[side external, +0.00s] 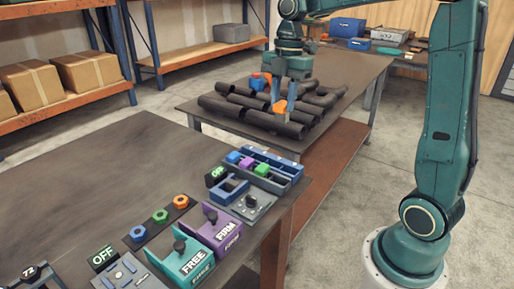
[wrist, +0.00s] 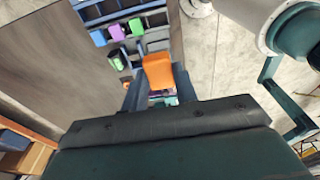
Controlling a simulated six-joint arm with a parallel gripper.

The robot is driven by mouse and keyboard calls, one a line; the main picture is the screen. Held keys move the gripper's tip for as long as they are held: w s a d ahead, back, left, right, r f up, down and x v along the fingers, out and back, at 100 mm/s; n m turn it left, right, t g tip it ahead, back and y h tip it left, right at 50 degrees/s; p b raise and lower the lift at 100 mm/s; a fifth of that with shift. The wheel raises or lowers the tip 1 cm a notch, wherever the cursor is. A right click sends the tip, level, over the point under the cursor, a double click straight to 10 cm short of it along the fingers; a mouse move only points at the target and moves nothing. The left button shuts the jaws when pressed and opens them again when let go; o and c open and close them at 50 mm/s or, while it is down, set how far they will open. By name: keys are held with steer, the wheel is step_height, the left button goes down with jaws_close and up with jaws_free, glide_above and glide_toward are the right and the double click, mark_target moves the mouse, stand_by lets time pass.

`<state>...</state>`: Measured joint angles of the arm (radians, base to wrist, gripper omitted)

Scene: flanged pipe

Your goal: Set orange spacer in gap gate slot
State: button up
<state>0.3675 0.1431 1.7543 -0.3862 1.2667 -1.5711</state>
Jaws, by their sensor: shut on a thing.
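My gripper (side external: 282,93) is shut on the orange spacer (side external: 279,107), with the fingers pointing down. In the side view the spacer appears in front of the dark pipes on the far table; I cannot tell its exact height. In the wrist view the orange spacer (wrist: 158,72) sits between the fingertips of my gripper (wrist: 157,88). A blue slotted tray (side external: 292,172) on the near table holds a blue block (side external: 233,157), a purple block (side external: 246,163) and a green block (side external: 261,169). A blue frame with an opening (side external: 229,191) stands beside it. I cannot tell which opening is the gap gate slot.
Several dark pipes (side external: 235,111) lie on the far table. The near table also holds a purple FIRM box (side external: 222,233), a teal FREE box (side external: 185,262), a green-lit OFF display (side external: 104,257) and several coloured nuts (side external: 160,216).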

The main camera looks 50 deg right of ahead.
mark_target(281, 104)
steer(key=shift+r, duration=2.2)
steer(key=w+a+f, duration=0.5)
steer(key=f, duration=0.5)
steer(key=w+a+f, duration=0.5)
steer(key=a+f, duration=0.1)
steer(key=f, duration=0.3)
steer(key=shift+a+f, duration=0.25)
steer(key=shift+f, duration=0.15)
steer(key=shift+f, duration=0.15)
steer(key=shift+f, duration=1)
steer(key=shift+f, duration=0.25)
steer(key=shift+f, duration=0.8)
